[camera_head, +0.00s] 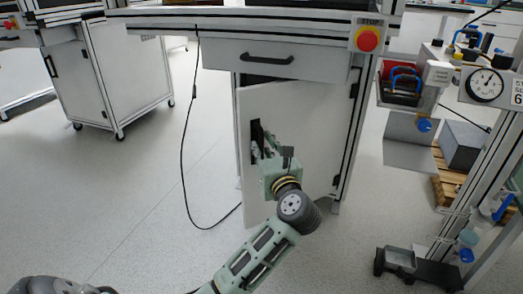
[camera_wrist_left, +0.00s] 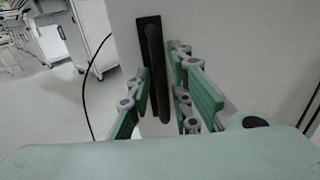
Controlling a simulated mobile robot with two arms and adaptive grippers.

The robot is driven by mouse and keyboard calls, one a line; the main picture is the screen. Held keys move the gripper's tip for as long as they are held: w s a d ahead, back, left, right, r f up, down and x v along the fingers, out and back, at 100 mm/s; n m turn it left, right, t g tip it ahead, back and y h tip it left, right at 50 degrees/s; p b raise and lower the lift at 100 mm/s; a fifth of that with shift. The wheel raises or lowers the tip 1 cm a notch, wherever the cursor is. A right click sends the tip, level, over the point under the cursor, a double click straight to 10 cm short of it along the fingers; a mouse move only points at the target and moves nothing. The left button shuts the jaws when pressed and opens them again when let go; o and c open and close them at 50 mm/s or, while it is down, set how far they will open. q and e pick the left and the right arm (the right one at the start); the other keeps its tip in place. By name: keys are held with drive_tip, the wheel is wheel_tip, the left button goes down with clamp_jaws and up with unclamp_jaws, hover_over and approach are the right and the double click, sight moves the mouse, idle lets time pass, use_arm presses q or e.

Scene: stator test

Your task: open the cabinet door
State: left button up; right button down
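The white cabinet door (camera_head: 310,125) is below a drawer in the head view. It stands a little ajar, with a dark gap along its top edge and black hinges on its right side. Its black upright handle (camera_head: 256,138) is near the left edge, partly hidden by my left gripper (camera_head: 263,152). In the left wrist view the handle (camera_wrist_left: 156,70) runs between the two green fingers of my left gripper (camera_wrist_left: 158,85). My right gripper is in neither view.
A drawer (camera_head: 275,60) with a black handle is above the door. A red stop button (camera_head: 368,39) sits on the table's edge. A black cable (camera_head: 184,150) hangs down to the floor on the left. A stand with a gauge (camera_head: 484,85) is at right.

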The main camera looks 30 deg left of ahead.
use_arm(q)
drive_tip(key=shift+x, duration=0.95)
drive_tip(key=shift+c, duration=0.4)
clamp_jaws()
